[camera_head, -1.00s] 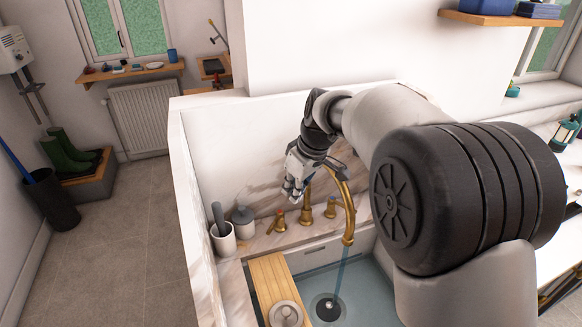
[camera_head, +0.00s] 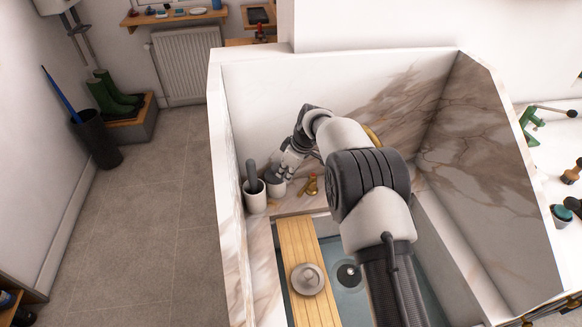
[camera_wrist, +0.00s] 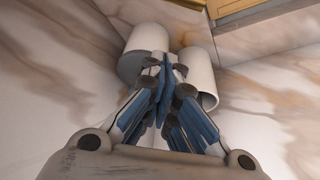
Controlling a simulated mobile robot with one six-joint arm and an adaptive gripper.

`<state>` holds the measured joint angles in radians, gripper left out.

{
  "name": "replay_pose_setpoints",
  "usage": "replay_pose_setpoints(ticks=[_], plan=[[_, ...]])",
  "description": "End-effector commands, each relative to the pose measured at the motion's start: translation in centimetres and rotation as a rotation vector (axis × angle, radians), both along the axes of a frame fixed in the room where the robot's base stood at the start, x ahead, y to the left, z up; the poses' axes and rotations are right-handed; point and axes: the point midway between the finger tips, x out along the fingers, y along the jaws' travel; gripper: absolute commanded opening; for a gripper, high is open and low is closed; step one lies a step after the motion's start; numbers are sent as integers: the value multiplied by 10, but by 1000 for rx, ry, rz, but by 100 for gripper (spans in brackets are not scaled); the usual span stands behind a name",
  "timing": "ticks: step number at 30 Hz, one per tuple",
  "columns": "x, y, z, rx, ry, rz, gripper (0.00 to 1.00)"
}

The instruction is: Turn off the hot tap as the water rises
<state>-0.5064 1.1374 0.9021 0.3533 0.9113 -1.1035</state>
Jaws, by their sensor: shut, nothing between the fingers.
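In the head view a brass tap handle (camera_head: 312,187) stands on the sink's back ledge, just right of my gripper (camera_head: 283,178). In the earlier frame this left-hand handle has a reddish mark. My arm hides the other handle, most of the spout and any falling water. A bit of the curved brass spout (camera_head: 372,135) shows above the arm. The sink holds bluish water (camera_head: 346,292), with the dark drain (camera_head: 349,274) visible through it. My gripper is shut and empty, low over the grey pot (camera_head: 274,186). In the wrist view its fingers (camera_wrist: 165,68) overlap two pale pots.
A white cup (camera_head: 256,200) with a dark handle in it stands left of the grey pot. A wooden board (camera_head: 296,247) lies across the sink, bearing a round grey lidded thing (camera_head: 308,279). Marble walls (camera_head: 470,130) close in the back and right.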

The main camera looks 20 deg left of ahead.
Motion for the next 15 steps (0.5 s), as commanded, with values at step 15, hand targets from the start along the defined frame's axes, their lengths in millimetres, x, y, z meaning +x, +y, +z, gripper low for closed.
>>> replay_pose_setpoints(ticks=[15], plan=[[-5, -33, -22, 0, 1, -2, 0]])
